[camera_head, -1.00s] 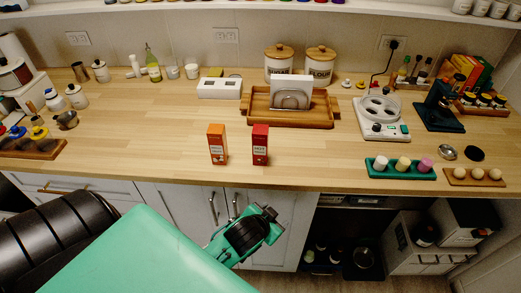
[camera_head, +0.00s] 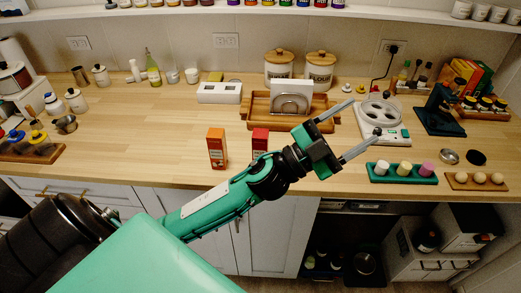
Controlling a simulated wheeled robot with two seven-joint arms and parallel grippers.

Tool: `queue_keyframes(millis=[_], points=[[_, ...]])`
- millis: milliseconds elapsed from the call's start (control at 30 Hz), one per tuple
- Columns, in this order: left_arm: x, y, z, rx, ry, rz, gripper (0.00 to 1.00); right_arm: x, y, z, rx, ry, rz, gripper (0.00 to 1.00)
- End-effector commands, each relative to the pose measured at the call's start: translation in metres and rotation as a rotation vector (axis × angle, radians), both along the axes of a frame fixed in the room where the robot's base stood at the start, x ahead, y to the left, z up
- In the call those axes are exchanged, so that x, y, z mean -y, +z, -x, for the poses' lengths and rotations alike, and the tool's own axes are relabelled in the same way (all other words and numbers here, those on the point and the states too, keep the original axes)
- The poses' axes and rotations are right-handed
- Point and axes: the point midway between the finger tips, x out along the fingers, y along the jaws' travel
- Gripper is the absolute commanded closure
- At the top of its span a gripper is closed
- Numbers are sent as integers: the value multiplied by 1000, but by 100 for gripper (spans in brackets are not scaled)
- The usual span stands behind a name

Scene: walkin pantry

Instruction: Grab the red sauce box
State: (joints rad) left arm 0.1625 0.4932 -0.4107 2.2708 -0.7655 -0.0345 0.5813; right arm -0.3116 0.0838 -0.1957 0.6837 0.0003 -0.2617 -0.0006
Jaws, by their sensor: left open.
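The red sauce box (camera_head: 260,138) stands upright near the counter's front edge; my left arm hides its lower part. An orange box (camera_head: 216,148) stands upright just to its left. My left gripper (camera_head: 354,124) is open and empty, to the right of the red box. Its two long fingers are spread wide and point right, away from the box. My right gripper is not in view.
A wooden tray (camera_head: 255,119) with a napkin holder stands behind the boxes. A white scale-like device (camera_head: 392,135) and a green tray (camera_head: 381,177) with colored-top jars lie near my left fingers. Bare wooden counter (camera_head: 130,125) lies left of the boxes.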

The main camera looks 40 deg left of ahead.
Motion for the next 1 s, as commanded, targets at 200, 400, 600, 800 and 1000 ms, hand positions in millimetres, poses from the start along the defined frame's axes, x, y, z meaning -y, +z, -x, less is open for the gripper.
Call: queue_keyframes(millis=[200,400,600,800,1000], points=[[51,19,33,279,-325,-331,35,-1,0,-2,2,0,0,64],[64,-12,50,380,-578,-741,35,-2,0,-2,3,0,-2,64],[28,-57,38,313,-729,-1218,35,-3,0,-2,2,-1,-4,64],[-58,-79,7,57,-742,-1696,35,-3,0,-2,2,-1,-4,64],[-158,-63,-13,-312,-625,-2046,35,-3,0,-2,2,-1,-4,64]])
